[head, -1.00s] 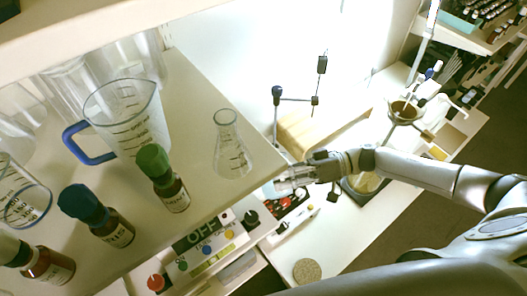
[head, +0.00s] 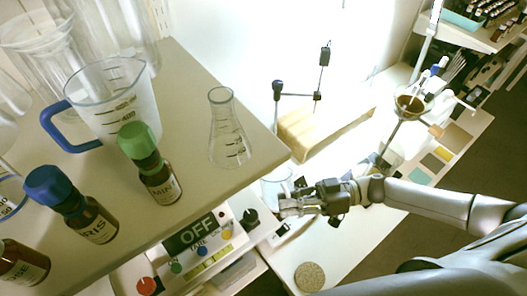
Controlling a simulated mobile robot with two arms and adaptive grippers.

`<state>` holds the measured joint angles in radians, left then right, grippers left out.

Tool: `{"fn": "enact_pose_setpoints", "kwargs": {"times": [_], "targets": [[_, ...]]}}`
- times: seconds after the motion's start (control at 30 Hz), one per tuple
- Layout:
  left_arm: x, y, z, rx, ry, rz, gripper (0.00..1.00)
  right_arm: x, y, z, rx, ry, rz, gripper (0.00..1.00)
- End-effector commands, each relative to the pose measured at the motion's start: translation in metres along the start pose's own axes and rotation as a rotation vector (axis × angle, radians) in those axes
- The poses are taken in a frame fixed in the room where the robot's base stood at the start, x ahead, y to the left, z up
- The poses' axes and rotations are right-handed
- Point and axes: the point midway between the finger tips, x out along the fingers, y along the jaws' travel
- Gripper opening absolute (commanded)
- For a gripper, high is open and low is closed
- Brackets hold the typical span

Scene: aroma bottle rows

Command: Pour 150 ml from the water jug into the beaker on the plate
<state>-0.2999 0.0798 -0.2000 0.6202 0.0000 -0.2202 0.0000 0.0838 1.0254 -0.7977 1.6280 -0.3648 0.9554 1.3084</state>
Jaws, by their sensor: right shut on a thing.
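My right gripper (head: 284,206) is shut at a clear glass vessel (head: 277,178), just beyond the shelf's edge. Only part of the vessel shows, and I cannot tell whether it is the water jug or the beaker, or how much water is in it. A clear graduated jug with a blue handle (head: 112,98) stands on the shelf at the left. A device with an OFF display (head: 197,227) sits below the shelf edge; its plate is hidden. My left gripper is not in view.
The pale shelf (head: 190,80) holds a conical flask (head: 228,135), a green-capped bottle (head: 158,180), a blue-capped bottle (head: 92,218) and other glassware. A wooden block (head: 315,135) and a stand (head: 318,75) are behind the gripper. A round cork-like mat (head: 310,277) lies on the bench.

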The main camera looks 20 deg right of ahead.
Motion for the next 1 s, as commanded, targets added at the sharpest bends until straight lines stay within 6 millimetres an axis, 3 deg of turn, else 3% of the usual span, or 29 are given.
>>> {"fn": "enact_pose_setpoints", "kwargs": {"times": [0.13,0.47,0.83,1.0], "targets": [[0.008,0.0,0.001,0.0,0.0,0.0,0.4,0.0,-0.002,0.01,-0.054,0.013,0.0,0.0],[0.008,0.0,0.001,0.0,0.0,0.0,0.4,0.0,-0.003,0.01,-0.068,0.015,-0.001,0.0],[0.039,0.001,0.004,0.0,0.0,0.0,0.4,-0.001,-0.009,0.045,-0.288,0.06,0.0,0.0],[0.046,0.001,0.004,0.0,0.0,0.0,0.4,-0.002,-0.012,0.053,-0.371,0.076,0.001,0.0]]}}
